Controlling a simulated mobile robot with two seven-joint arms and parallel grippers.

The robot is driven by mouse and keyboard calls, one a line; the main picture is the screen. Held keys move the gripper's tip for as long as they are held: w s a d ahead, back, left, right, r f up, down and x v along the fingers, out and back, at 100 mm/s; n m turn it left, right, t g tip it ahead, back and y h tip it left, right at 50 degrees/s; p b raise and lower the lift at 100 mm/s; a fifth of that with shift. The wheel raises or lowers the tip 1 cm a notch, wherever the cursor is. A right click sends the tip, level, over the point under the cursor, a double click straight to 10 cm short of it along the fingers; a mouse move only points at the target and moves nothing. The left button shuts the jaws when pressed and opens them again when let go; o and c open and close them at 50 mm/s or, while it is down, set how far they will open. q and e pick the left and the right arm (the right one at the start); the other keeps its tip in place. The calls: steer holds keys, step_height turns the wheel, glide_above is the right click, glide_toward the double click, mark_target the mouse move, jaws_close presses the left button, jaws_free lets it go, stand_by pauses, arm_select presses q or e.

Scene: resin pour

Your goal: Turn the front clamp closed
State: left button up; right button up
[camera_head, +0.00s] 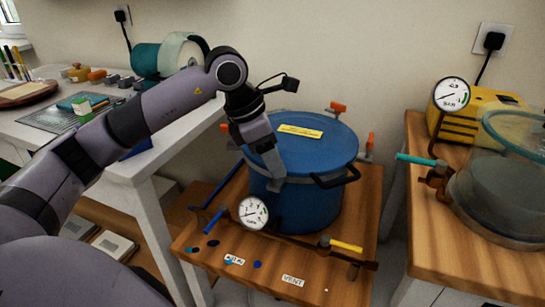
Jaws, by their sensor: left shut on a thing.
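A blue pressure pot (318,205) with a blue lid (322,148) stands on a wooden stand. Orange-tipped clamps show around the lid: one at the back (338,107), one at the right (370,143) and one at the left (225,128). My left gripper (273,174) reaches down over the front-left rim of the pot. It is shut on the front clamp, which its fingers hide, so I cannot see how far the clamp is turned. My right gripper is not in view.
A gauge (253,213), a blue lever (214,221) and a yellow-handled valve (345,246) sit low in front of the pot. A black pot handle (335,178) sticks out just right of my gripper. A glass chamber (510,180) stands on the right-hand table.

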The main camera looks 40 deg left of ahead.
arm_select(q)
steer(key=m, duration=0.1)
steer(key=m+g, duration=0.1)
steer(key=shift+w+a+r+m+h, duration=0.1)
steer(key=shift+r+m+h, duration=0.05)
steer(key=shift+m+h, duration=0.25)
steer(key=shift+m+p, duration=0.35)
steer(key=shift+m, duration=0.45)
steer(key=shift+m+g, duration=0.6)
steer(key=shift+m, duration=0.5)
steer(key=o, duration=1)
steer(key=shift+o, duration=0.2)
steer(key=v, duration=0.7)
steer(key=shift+a+p, duration=0.2)
steer(key=shift+p, duration=0.15)
steer(key=shift+w, duration=0.1)
